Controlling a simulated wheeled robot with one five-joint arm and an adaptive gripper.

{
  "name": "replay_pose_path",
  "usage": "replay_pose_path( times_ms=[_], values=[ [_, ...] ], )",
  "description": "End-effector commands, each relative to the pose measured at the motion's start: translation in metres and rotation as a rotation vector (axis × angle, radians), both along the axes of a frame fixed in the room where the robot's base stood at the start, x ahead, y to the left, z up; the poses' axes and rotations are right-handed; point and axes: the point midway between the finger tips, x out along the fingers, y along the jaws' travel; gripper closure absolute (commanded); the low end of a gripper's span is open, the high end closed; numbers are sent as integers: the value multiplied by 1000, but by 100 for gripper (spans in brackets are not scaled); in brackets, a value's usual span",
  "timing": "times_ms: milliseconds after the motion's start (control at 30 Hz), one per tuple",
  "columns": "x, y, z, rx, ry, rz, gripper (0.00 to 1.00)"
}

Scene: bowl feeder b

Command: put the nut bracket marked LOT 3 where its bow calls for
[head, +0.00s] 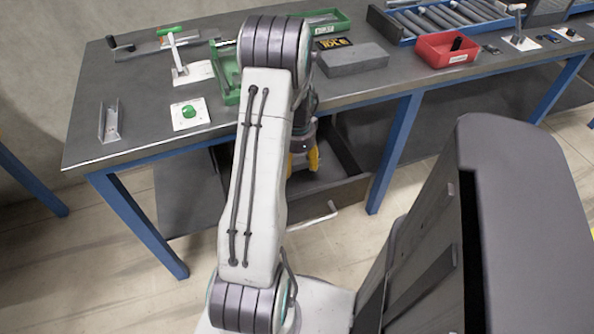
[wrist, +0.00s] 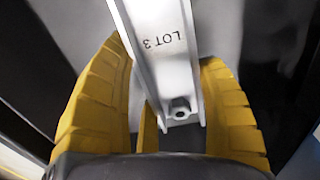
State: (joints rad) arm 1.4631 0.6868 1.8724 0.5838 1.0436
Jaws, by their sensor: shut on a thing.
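The nut bracket marked LOT 3 (wrist: 160,30) is a pale metal channel with a nut (wrist: 180,108) at its near end. In the wrist view it lies between the yellow fingers of my gripper (wrist: 180,125), which is shut on it. The lettering shows; its far end runs out of the picture, and I cannot tell how it is bowed. In the head view my gripper (head: 303,160) points down at the open drawer (head: 338,190) under the bench; the bracket cannot be made out there. Another channel-shaped bracket (head: 110,122) lies on the bench at left.
The bench edge and a blue leg (head: 395,155) flank the drawer.

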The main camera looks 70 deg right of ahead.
Motion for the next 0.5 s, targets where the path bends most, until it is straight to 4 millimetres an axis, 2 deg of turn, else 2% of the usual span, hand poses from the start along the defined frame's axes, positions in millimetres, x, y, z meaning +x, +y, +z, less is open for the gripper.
replay_pose_path(
  times_ms=[300, 500],
  values=[
    [0, 1, -33, 2, 0, 0, 71],
    [0, 0, -34, 0, 0, 0, 71]
  ],
)
